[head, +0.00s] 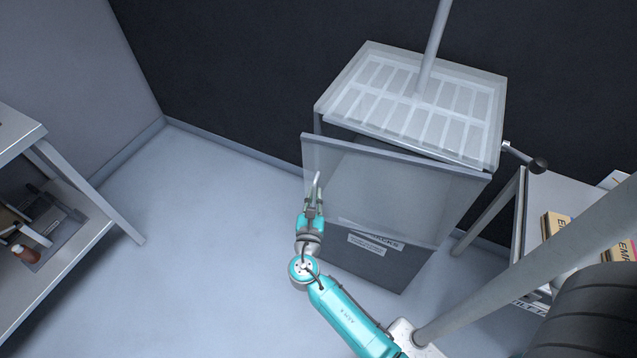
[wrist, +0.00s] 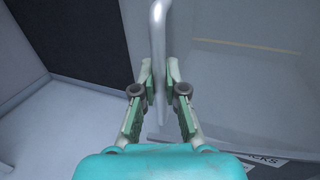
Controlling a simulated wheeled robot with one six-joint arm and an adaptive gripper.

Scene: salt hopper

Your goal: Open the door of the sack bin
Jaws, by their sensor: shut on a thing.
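The sack bin (head: 318,122) is a box with a slotted translucent top, standing by the dark wall. Its see-through door (head: 400,185) stands ajar: the left edge is swung out from the body and the right edge stays close to it. A pale upright bar handle (head: 317,181) is at the door's left side; it also shows in the wrist view (wrist: 159,40). My gripper (head: 314,196) is shut on the handle, with one finger on each side of it in the wrist view (wrist: 159,88). The handle's lower part is partly hidden between the fingers.
A metal shelf bench (head: 85,200) with small items stands at the left. A side table (head: 540,190) with cartons (head: 556,227) is at the right, near a black-knobbed lever (head: 538,165). A pole (head: 432,50) rises from the bin's top. The floor (head: 190,230) left of the door is clear.

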